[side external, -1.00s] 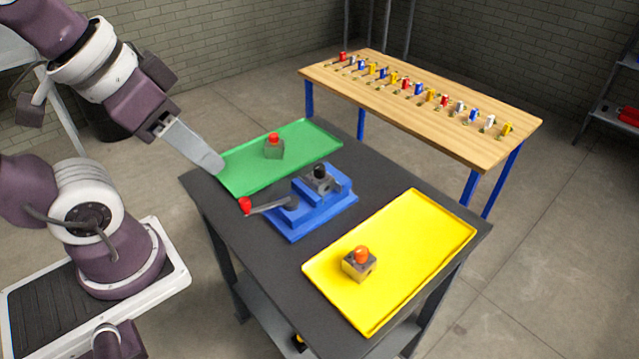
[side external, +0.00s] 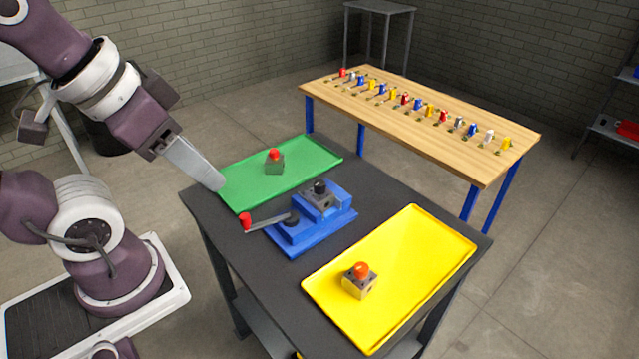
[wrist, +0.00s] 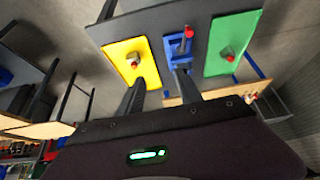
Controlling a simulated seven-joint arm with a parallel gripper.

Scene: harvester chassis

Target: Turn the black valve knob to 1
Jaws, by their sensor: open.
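The black valve knob (side external: 320,187) stands on a grey block at the back of a blue fixture (side external: 301,236), on the dark table. The fixture also carries a grey lever with a red ball end (side external: 245,221), pointing left. No number markings are readable. My gripper (side external: 219,184) is left of the fixture, by the left edge of the green tray, apart from the knob. In the wrist view, my gripper (wrist: 160,84) has its two fingers spread with nothing between them. The blue fixture (wrist: 174,49) lies beyond the fingers; the knob is not clear there.
A green tray (side external: 245,193) holds a grey block with a red button (side external: 274,162). A yellow tray (side external: 420,240) holds a similar block with an orange-red button (side external: 360,281). A wooden bench (side external: 430,118) with several small coloured parts stands behind.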

